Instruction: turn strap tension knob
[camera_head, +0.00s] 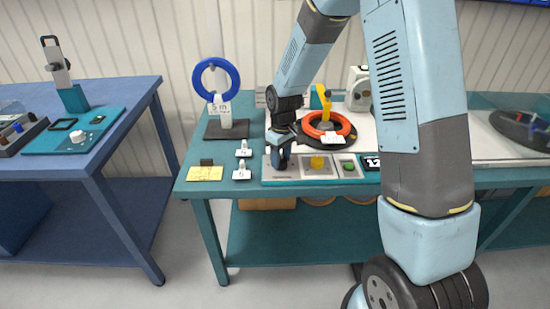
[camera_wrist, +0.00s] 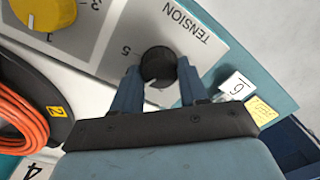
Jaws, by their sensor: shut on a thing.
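The strap tension knob (camera_wrist: 158,62) is a small round black knob on a light panel (camera_wrist: 185,45) printed "TENSION", with a "5" beside it. My gripper (camera_wrist: 158,72) is shut on it, one blue finger on each side.
A yellow knob (camera_head: 317,162) and a green button (camera_head: 348,166) sit right of my gripper. A red-orange cable coil (camera_head: 345,122) lies behind. Small white tags (camera_head: 242,174) and a yellow note (camera_head: 205,173) are to the left. A blue ring stand (camera_head: 227,125) stands back left.

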